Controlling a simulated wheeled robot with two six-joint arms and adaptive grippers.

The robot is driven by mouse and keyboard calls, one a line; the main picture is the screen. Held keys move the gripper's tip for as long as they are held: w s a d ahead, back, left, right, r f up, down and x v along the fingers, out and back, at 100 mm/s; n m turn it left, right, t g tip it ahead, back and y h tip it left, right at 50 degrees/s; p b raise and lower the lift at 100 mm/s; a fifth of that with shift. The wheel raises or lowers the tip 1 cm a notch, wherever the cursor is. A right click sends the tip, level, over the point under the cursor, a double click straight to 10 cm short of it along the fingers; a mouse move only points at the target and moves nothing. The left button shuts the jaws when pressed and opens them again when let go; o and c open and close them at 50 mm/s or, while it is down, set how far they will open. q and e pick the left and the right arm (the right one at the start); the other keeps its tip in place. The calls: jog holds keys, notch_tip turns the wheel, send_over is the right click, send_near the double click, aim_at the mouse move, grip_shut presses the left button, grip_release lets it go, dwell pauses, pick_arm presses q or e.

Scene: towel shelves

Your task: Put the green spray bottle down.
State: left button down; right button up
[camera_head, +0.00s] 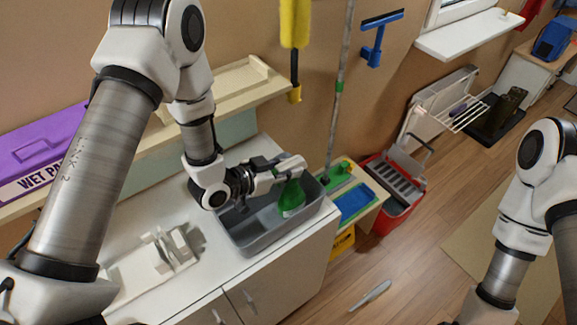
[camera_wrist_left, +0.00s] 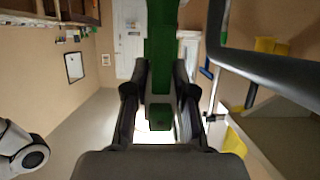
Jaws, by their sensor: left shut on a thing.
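The green spray bottle (camera_head: 291,199) is in the right part of the grey caddy (camera_head: 246,246), which stands on the white cabinet top. My left gripper (camera_head: 290,168) is shut on the bottle near its top. In the left wrist view the green bottle (camera_wrist_left: 160,50) lies between the two dark fingers of my left gripper (camera_wrist_left: 160,105). The caddy wall hides the bottle's base, so I cannot tell whether it touches the caddy floor. My right arm shows at the right edge of the head view, but its gripper is out of the picture.
A white slotted holder (camera_head: 165,252) stands on the cabinet top, left of the caddy. A purple box (camera_head: 40,150) sits on the wooden shelf behind. Right of the cabinet are a low table with a blue tray (camera_head: 355,201) and a red bucket (camera_head: 393,212). A light-coloured tool (camera_head: 371,295) lies on the floor.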

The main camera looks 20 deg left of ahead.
pick_arm(q)
jog(key=shift+f, duration=0.1)
jog(key=c, duration=1)
grip_release()
jog(key=shift+o, duration=0.2)
jog(key=b+v, duration=0.1)
jog(key=v, duration=1.1)
